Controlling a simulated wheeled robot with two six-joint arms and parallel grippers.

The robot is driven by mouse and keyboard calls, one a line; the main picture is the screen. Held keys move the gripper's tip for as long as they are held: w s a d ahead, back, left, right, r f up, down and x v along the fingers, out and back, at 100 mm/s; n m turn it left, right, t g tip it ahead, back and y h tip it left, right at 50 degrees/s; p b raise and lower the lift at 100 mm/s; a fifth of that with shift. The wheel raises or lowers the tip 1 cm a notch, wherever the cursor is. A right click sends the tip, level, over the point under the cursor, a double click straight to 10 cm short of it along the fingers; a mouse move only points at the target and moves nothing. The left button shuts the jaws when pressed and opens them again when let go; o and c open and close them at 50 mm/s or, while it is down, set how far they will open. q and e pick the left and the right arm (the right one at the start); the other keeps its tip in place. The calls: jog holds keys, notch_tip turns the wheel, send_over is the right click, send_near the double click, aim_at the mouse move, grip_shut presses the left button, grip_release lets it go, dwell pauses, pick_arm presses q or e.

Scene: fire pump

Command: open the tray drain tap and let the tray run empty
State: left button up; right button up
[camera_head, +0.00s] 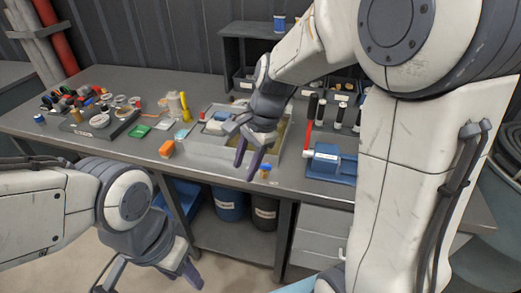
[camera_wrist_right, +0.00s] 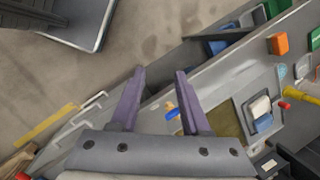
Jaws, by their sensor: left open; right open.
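The metal tray (camera_head: 208,151) is set in the bench top near its front edge, with a brownish floor that also shows in the right wrist view (camera_wrist_right: 228,118). A small blue and orange piece (camera_head: 265,171) sits at the tray's front edge; it also shows in the right wrist view (camera_wrist_right: 172,113). It may be the drain tap, but I cannot tell its handle position. My right gripper (camera_head: 245,170) is open and empty above the tray's front, beside this piece. My left gripper (camera_head: 150,276) is open and empty, low in front of the bench.
A blue bucket (camera_head: 230,204) and a dark bucket (camera_head: 265,213) stand under the bench. A blue device (camera_head: 326,158) and black cylinders are right of the tray. An orange block (camera_head: 167,149) and a yellow tool (camera_head: 185,106) are left. The floor in front is clear.

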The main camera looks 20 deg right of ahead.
aim_at(265, 164)
jog(key=w+d+m+t, duration=0.2)
jog(key=w+d+m, duration=0.5)
jog(key=d+m, duration=0.4)
jog(key=shift+y, duration=0.3)
jog(key=x, duration=0.3)
jog(key=d+x, duration=0.1)
jog(key=x, duration=0.7)
jog(key=shift+d+f, duration=0.15)
jog(key=shift+f, duration=0.1)
jog(key=shift+c, duration=0.3)
grip_shut()
